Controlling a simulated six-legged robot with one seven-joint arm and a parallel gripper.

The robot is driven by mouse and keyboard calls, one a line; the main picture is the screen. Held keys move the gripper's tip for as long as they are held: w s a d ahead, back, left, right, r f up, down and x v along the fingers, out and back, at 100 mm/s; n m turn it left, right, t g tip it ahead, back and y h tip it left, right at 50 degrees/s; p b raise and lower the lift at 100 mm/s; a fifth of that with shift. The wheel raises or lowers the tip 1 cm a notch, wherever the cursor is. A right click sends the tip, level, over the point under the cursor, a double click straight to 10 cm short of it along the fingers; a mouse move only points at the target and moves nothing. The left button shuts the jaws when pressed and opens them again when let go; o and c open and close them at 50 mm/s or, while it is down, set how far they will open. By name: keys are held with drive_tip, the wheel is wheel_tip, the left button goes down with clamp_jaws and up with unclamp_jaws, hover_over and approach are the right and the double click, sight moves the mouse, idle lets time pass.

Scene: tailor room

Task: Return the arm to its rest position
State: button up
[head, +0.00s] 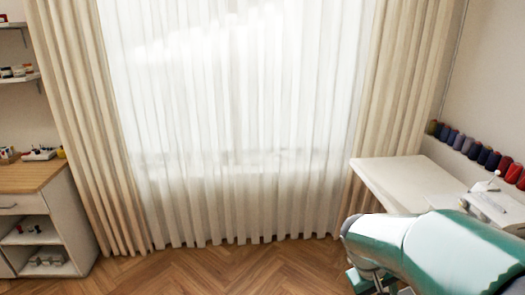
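My arm, green and white, reaches in from the lower right corner in the head view. Its near end hangs low in front of the white table (400,182). A dark, thin part shows under the arm at the bottom edge, but I cannot make out fingertips. My gripper is not clearly in view, so I cannot see whether it holds anything.
A white machine (495,208) stands on the table, partly behind my arm. Colored thread spools (480,153) line the right wall. A wooden-topped cabinet (30,178) stands left. Curtains (235,120) cover the window. The wood floor (220,268) between is clear.

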drive_tip(key=s+a+r+m+t+y, duration=0.1)
drive_tip(key=s+a+r+t+y, duration=0.3)
drive_tip(key=s+a+r, duration=0.5)
drive_tip(key=a+r+t, duration=0.2)
drive_tip(key=a+r, duration=0.1)
drive_tip(key=shift+s+r+m+y, duration=0.2)
drive_tip(key=shift+s+m+y, duration=0.2)
drive_tip(key=shift+c, duration=0.2)
drive_tip(key=shift+c, duration=0.6)
drive_tip(key=shift+a, duration=0.1)
